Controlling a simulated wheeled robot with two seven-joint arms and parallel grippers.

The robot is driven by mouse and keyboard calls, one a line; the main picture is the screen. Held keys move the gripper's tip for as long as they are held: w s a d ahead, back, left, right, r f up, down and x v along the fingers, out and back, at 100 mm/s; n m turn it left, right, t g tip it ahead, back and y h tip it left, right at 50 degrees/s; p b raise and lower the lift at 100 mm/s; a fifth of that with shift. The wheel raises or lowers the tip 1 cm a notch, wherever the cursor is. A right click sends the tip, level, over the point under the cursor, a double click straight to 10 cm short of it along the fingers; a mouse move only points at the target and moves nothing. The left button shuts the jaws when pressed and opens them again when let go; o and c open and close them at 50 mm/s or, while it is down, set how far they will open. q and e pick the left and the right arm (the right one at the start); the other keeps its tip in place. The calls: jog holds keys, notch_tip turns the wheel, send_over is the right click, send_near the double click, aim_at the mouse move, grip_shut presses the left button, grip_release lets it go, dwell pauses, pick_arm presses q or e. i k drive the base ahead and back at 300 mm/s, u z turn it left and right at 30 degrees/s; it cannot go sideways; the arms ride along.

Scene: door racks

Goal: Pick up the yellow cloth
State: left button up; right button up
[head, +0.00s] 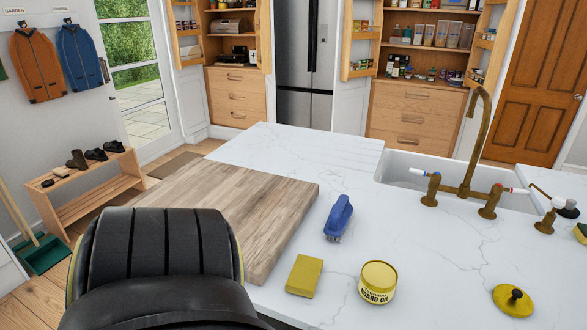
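The yellow cloth (304,275) appears as a small, flat, folded rectangular block lying on the white marble counter (405,235). It lies just right of the near right corner of a thick wooden board. A round yellow tin of board oil (378,283) stands to its right, with a gap between them. A blue-handled brush (339,217) lies farther back, beyond the cloth. The cloth is uncovered and nothing touches it from above. Neither my left nor my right gripper shows in the head view.
The wooden board (240,200) fills the counter's left part; its near left is hidden. A yellow round lid with a black knob (513,299) lies at right. A sink (405,172) with brass tap (470,150) and handles is behind. Counter between tin and lid is clear.

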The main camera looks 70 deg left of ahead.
aim_at(303, 279)
jog(key=u, duration=1.25)
jog(key=k, duration=0.25)
jog(key=u, duration=0.75)
jog(key=i, duration=0.35)
jog(key=z, duration=0.05)
